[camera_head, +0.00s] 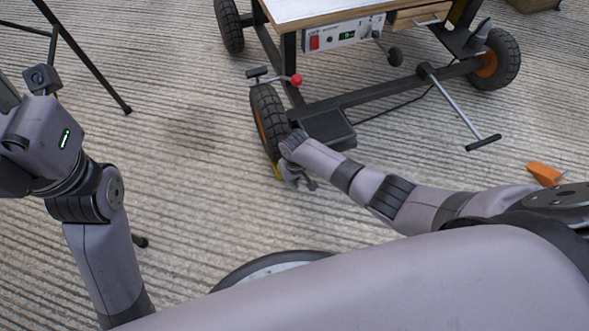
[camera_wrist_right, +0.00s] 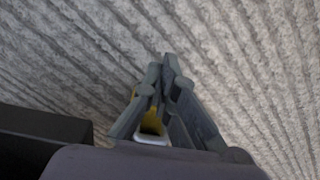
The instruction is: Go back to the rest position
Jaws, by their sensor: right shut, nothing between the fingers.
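My right gripper (camera_head: 298,180) is low over the concrete, beside the left front wheel (camera_head: 268,120) of a cart. In the right wrist view its fingers (camera_wrist_right: 167,70) are closed together and hold nothing. A small yellow thing (camera_head: 278,171) shows at the foot of that wheel, partly behind my gripper. Yellow also shows behind the fingers in the right wrist view (camera_wrist_right: 150,124); I cannot tell whether they touch it. My left arm rises at the left of the head view; its fingers are not visible.
The cart's tabletop (camera_head: 310,8) carries a control box (camera_head: 343,34) at its front. A lever with a red knob (camera_head: 296,80) and a T-handle bar (camera_head: 456,108) stick out. An orange wedge (camera_head: 545,174) lies at right. A black tripod leg (camera_head: 88,60) stands at left. Bare floor lies between.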

